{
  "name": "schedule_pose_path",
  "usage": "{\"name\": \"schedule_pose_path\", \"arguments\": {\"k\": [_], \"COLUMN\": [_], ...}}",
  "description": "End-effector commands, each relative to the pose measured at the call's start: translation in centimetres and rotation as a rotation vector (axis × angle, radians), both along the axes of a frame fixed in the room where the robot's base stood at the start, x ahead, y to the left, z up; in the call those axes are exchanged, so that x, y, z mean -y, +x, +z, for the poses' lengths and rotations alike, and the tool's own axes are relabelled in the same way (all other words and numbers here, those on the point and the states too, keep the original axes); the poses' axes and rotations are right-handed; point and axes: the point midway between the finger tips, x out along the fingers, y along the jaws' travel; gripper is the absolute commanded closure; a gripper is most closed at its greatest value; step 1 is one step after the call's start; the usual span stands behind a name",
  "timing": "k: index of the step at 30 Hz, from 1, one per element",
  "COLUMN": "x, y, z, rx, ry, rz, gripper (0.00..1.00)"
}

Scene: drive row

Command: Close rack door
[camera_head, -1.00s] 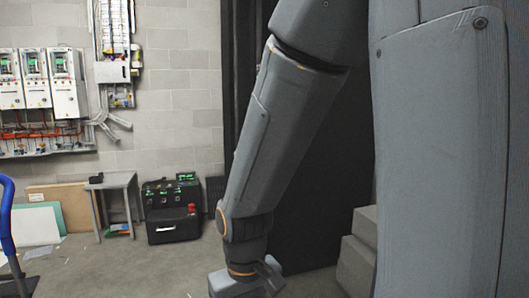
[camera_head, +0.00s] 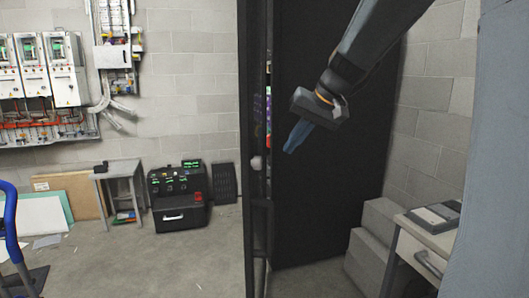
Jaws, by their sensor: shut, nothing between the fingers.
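A tall black rack (camera_head: 330,190) stands right of centre against the block wall, its dark flat side facing me. Its door (camera_head: 251,215) shows as a narrow, nearly edge-on dark frame along the rack's left side, with a pale round knob (camera_head: 257,163) at mid height. A narrow gap beside the door shows coloured parts inside, so the door looks partly open. My gripper (camera_head: 293,143) hangs from the upper right, in front of the rack's dark side and right of the knob. Its blue fingers are shut and empty, visibly apart from the knob in the picture.
Grey blocks (camera_head: 373,245) and a small cabinet (camera_head: 425,243) with a device on top stand at right. A black equipment case (camera_head: 180,217), a small table (camera_head: 118,170) and leaning boards (camera_head: 75,197) stand at left.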

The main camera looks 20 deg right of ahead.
Motion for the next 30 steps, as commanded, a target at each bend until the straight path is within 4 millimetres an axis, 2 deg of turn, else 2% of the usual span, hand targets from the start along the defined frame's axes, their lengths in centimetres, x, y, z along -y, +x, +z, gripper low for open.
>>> {"name": "schedule_pose_path", "arguments": {"k": [2,5,20,24,30], "x": [0.4,0.2,-2.7,-4.8,-6.2], "y": [0.5,1.0,5.6,6.3,6.9], "z": [1.2,0.8,-6.7,-6.4,-6.5], "rx": [0.020,0.025,0.020,0.023,0.024], "ry": [0.009,0.011,0.009,0.009,0.008], "rz": [-0.002,0.000,-0.001,0.001,-0.001], "gripper": [1.00,1.00,1.00,1.00,1.00]}}
